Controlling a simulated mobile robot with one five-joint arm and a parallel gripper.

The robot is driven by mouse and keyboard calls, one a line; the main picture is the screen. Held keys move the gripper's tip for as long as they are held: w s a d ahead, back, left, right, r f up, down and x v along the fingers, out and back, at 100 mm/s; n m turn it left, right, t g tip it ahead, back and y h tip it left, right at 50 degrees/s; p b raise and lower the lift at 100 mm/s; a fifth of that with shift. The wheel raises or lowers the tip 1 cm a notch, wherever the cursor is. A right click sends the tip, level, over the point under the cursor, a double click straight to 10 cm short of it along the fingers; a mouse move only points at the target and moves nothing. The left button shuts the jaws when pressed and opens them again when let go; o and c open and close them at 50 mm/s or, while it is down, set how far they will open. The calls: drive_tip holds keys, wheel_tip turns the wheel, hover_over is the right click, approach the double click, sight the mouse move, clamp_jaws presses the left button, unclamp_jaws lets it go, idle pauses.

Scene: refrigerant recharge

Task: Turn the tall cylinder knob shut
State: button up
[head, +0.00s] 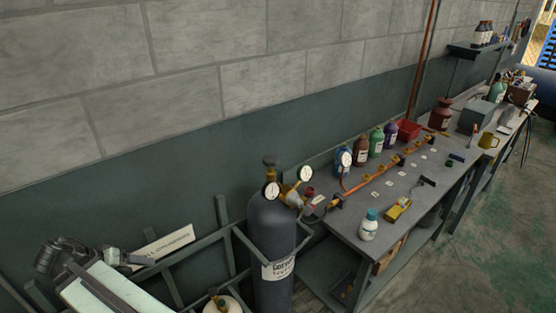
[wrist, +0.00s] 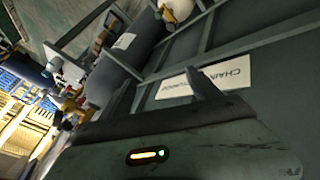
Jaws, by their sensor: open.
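The tall cylinder (head: 272,235) is dark grey and stands upright in a rack against the wall in the head view. Its knob (head: 269,161) sits on top, above a brass valve with gauges. In the wrist view the same cylinder (wrist: 112,72) appears tilted at the left; its knob is too small and cluttered to make out. My gripper (wrist: 160,98) is open and empty, with its fingers in front of the wall sign. In the head view my arm is at the lower left, apart from the cylinder and well left of the knob.
The cylinder rack (head: 232,232) has rails around the cylinder. A sign (head: 162,247) is by the wall. A small pale cylinder (head: 222,304) stands at the bottom. The workbench (head: 345,222) at the right holds bottles and a copper pipe. Open floor (head: 500,255) lies right of it.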

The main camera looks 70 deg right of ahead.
drive_tip(key=w+a+f+n+t+y, duration=0.1)
drive_tip(key=w+a+f+n+y, duration=0.15)
drive_tip(key=a, duration=0.45)
drive_tip(key=w+a+f+n+t+y, duration=0.1)
drive_tip(key=w+a+f+n+y, duration=0.1)
drive_tip(key=a+n, duration=0.35)
drive_tip(key=s+d+r+m+g+h+b, duration=0.1)
drive_tip(key=d+m+h, duration=0.15)
drive_tip(key=d, duration=0.85)
drive_tip(key=s+d+r+m+h+b, duration=0.15)
drive_tip(key=d+m, duration=0.25)
drive_tip(key=d, duration=0.6)
drive_tip(key=m+g+h+b, duration=0.2)
drive_tip(key=m+g+h, duration=0.65)
drive_tip(key=m, duration=0.75)
approach(277, 158)
drive_tip(key=d, duration=0.1)
drive_tip(key=d+g+y, duration=0.1)
drive_tip(key=d+g, duration=0.1)
drive_tip(key=d, duration=0.1)
drive_tip(key=shift+s+f+n+y, duration=0.2)
drive_tip(key=shift+s+n+y, duration=0.05)
drive_tip(key=shift+s+y, duration=0.05)
drive_tip(key=x, duration=0.7)
drive_tip(key=shift+s+d+p, duration=0.15)
drive_tip(key=shift+p, duration=0.15)
